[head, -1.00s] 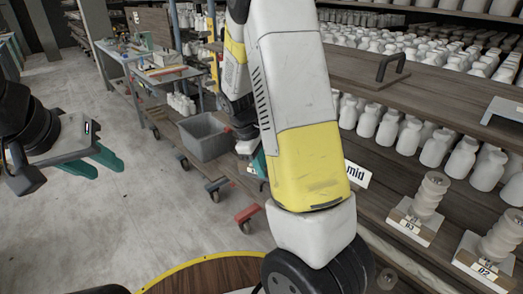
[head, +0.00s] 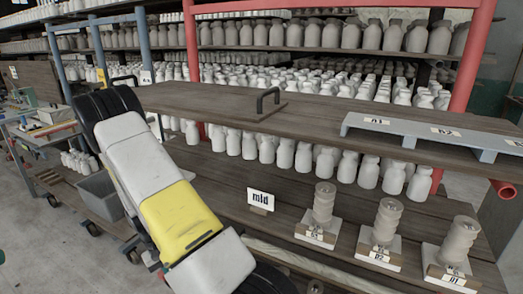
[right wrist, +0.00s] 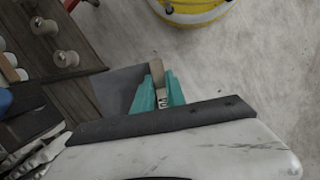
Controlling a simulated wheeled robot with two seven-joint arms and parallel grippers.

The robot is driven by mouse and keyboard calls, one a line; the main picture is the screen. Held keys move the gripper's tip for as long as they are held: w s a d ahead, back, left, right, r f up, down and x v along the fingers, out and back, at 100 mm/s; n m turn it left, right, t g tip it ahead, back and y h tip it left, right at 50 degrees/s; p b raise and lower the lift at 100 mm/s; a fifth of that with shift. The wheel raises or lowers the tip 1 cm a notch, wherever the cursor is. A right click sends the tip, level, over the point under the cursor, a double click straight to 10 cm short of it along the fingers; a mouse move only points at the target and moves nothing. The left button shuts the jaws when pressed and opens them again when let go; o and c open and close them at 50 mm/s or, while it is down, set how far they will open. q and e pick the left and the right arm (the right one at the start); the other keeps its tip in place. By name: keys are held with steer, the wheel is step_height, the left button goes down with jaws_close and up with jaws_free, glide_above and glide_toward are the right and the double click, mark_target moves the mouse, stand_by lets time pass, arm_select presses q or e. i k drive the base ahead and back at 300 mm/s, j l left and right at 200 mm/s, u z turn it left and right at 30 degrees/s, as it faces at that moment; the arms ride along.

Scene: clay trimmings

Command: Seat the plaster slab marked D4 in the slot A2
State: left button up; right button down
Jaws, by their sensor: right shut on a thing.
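In the right wrist view, the teal fingers of my right gripper (right wrist: 158,92) are shut on a narrow tan piece (right wrist: 157,68) with a small pale label. The label is too small to read, so I cannot confirm D4. In the head view, a blue-grey rack (head: 408,138) lies on the upper right shelf board, with small labels along its top. The middle label (head: 445,131) seems to end in 2. My right gripper's fingers are not visible in the head view. My left gripper is in neither current view.
White slabs with ribbed columns stand on the lower board: left (head: 317,228), middle (head: 380,250) and right (head: 450,272). A dark handle (head: 268,100) sits on the upper board. Bottles fill the shelves. A grey bin (head: 100,195) stands left.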

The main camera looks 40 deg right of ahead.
mark_target(486, 146)
steer(key=k+l+z, duration=0.2)
steer(key=k+l, duration=0.3)
steer(key=k, duration=0.2)
steer(key=k+l+z, duration=0.15)
steer(key=k+l, duration=0.5)
steer(key=k, duration=0.05)
